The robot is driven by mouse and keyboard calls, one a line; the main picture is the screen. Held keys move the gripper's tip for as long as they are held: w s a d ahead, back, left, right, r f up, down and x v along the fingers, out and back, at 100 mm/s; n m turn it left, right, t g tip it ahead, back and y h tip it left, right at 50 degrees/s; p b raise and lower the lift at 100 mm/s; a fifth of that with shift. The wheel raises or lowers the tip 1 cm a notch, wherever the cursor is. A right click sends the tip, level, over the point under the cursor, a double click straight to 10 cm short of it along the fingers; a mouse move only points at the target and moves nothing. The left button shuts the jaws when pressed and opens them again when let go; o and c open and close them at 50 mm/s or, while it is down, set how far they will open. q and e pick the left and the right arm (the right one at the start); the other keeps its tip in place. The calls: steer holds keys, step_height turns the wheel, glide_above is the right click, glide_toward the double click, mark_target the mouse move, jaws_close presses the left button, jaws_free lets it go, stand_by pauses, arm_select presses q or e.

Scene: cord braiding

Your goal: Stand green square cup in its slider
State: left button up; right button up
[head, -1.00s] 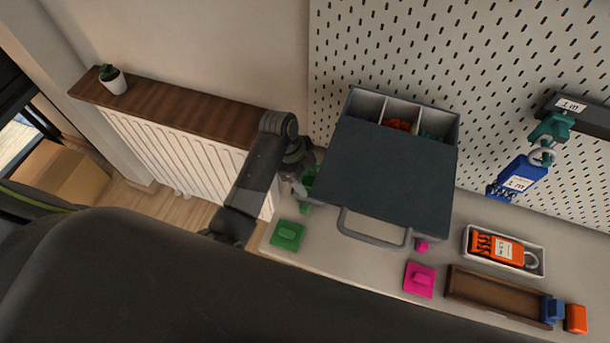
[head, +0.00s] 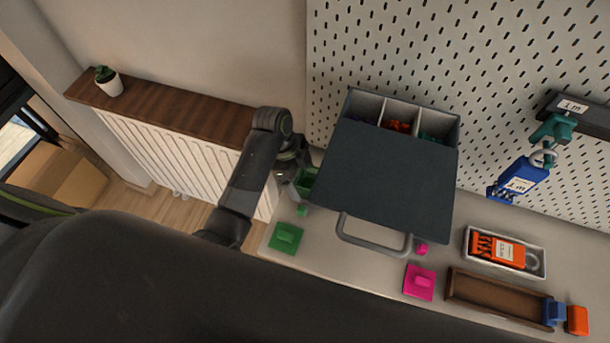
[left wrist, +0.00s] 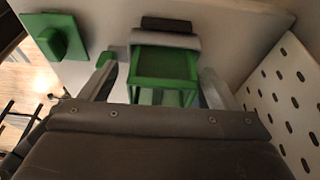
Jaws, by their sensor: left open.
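The green square cup (head: 307,182) is beside the left edge of the dark board, partly hidden by my left gripper (head: 297,188). In the left wrist view the cup (left wrist: 165,66) shows as an open green square frame between the two fingers of my left gripper (left wrist: 157,85). The fingers are spread, one on each side of it, with gaps visible. A grey block with a dark top (left wrist: 167,40) is right behind the cup; I cannot tell if it is the slider. My right gripper is not in view.
A pink piece (head: 419,281) and brown tray (head: 498,297) lie farther right.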

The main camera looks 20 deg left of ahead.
arm_select(q)
steer(key=p+v, duration=0.3)
steer(key=v, duration=0.8)
steer(key=shift+d, duration=0.25)
